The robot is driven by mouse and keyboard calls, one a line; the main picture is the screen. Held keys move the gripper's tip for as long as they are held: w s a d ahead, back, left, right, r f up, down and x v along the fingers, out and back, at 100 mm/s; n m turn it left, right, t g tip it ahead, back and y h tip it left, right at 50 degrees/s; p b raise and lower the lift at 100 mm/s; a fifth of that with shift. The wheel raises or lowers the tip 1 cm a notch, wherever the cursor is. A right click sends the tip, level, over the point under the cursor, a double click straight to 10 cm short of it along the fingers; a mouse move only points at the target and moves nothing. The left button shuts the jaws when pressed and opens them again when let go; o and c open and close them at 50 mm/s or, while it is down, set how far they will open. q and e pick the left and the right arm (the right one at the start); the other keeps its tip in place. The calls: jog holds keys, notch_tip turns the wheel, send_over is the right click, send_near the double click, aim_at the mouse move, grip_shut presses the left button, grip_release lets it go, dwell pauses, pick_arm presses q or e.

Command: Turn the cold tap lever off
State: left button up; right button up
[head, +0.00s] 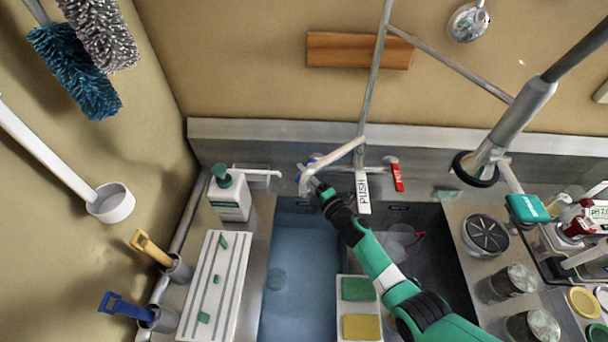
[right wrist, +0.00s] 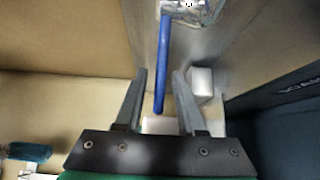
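The cold tap lever is a slim blue bar (right wrist: 162,65) in the right wrist view, reaching from the metal tap fitting (right wrist: 190,8) down between my fingers. In the head view only a bit of blue (head: 315,157) shows behind the spout (head: 331,164). My right gripper (right wrist: 159,76) is open, one finger on each side of the lever, with visible gaps to both. In the head view my right gripper (head: 314,186) is at the tap, its fingertips partly hidden by the spout. My left gripper is not in view.
A red lever (head: 397,174) and a white PUSH handle (head: 362,192) are right of the spout. A soap bottle (head: 229,196) stands left of the tap. The sink's left basin (head: 298,270) holds bluish water. A sponge tray (head: 358,281) sits beside my arm.

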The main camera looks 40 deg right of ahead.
dwell(0.3)
jog(key=shift+s+r+p, duration=0.1)
jog(key=shift+s+p, duration=0.3)
jog(key=shift+p, duration=0.05)
jog(key=s+p, duration=0.1)
jog(key=s, duration=0.2)
jog(key=s+p, duration=0.1)
jog(key=s, duration=0.3)
jog(key=s+p, duration=0.1)
jog(key=s, duration=0.2)
jog(key=shift+s+a, duration=0.3)
jog(key=shift+s, duration=0.1)
